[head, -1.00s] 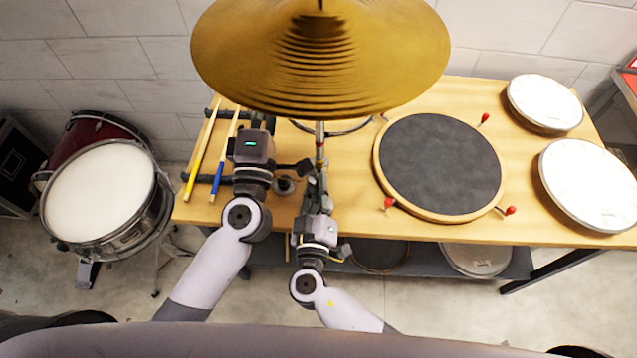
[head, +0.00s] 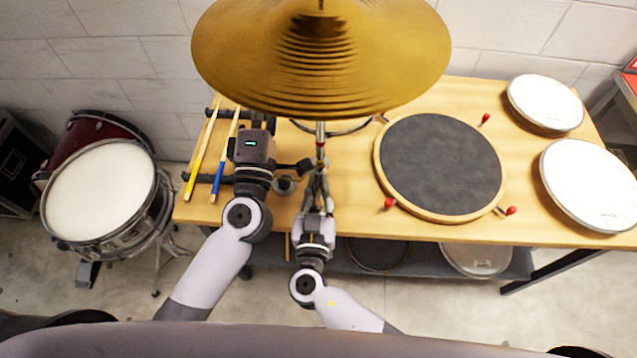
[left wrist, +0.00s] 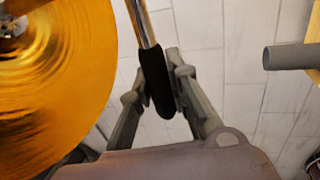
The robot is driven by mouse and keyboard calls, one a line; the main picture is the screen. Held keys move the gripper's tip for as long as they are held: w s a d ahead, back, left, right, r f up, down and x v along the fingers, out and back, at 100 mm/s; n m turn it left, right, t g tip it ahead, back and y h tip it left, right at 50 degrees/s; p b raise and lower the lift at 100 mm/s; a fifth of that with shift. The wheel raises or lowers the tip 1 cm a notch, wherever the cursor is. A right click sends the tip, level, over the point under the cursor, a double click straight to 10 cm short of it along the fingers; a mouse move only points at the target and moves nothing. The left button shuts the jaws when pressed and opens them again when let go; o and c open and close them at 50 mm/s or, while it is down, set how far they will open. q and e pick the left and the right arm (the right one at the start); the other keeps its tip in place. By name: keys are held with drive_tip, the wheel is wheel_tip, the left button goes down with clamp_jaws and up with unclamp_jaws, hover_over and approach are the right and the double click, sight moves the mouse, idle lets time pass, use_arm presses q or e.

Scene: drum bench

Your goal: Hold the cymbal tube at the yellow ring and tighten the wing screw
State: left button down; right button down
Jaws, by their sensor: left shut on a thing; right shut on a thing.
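The cymbal tube (head: 320,135) is a thin upright chrome rod under the gold cymbal (head: 320,60), with a small coloured band near my grippers. The left wrist view shows a chrome rod (left wrist: 143,25) with a black sleeve (left wrist: 158,82) between my left fingers, which are shut on it; the yellow ring is not distinct there. My left gripper (head: 305,167) is left of the tube in the head view. My right gripper (head: 318,192) is shut at the lower part of the stand, fingers pointing away from me. The wing screw is hidden or too small to make out between them.
The wooden bench (head: 350,210) carries a round dark pad (head: 440,165) on the right, white drumheads (head: 545,102) beyond it, and yellow and blue sticks (head: 222,170) on the left. A snare drum (head: 100,195) stands left of the bench. The cymbal overhangs my grippers.

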use_arm(q)
drive_tip(key=shift+r, duration=0.25)
use_arm(e)
drive_tip(key=shift+d+f, duration=0.1)
drive_tip(key=shift+f, duration=0.1)
drive_tip(key=c, duration=1.7)
unclamp_jaws()
drive_tip(key=shift+r, duration=0.15)
drive_tip(key=s, duration=1.2)
use_arm(q)
drive_tip(key=c, duration=1.5)
unclamp_jaws()
drive_tip(key=shift+f, duration=0.2)
drive_tip(key=shift+o, duration=0.2)
